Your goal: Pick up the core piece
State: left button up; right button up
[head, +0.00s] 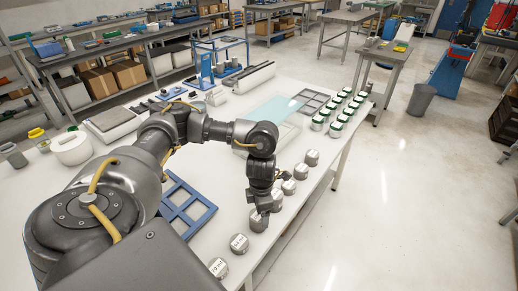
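Several grey metal cylinders with white labelled tops, which look like the core pieces, stand in a row near the table's right edge; one is a core piece (239,243) near the front, another (312,158) is farther back. My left arm comes in from the left and reaches over the table. My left gripper (262,208) points down at one core piece (258,224) in the middle of the row and partly covers it. The fingertips are too small and dark to show whether they are apart or closed on it. My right gripper is not in view.
A blue compartment frame (208,213) lies left of the row, partly behind my arm. Farther back are a grey compartment tray (311,101), several green-lidded jars (336,129) and a pale blue sheet (274,109). A white jug (72,148) stands at the left.

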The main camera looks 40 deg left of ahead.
aim_at(258, 219)
pick_arm(q)
jog(key=shift+s+a+f, duration=0.1)
jog(key=shift+f, duration=0.25)
jog(key=shift+s, duration=0.15)
jog(key=shift+s+f, duration=0.15)
jog(key=shift+f, duration=0.05)
jog(key=f, duration=0.1)
jog(key=f+p, duration=0.1)
jog(key=f, duration=0.1)
jog(key=shift+a+f, duration=0.15)
jog(key=shift+a, duration=0.2)
jog(key=shift+f, duration=0.65)
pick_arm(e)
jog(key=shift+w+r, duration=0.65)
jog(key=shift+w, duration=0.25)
pick_arm(q)
jog(key=c, duration=1.4)
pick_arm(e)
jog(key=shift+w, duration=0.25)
pick_arm(q)
jog(key=shift+o, duration=0.2)
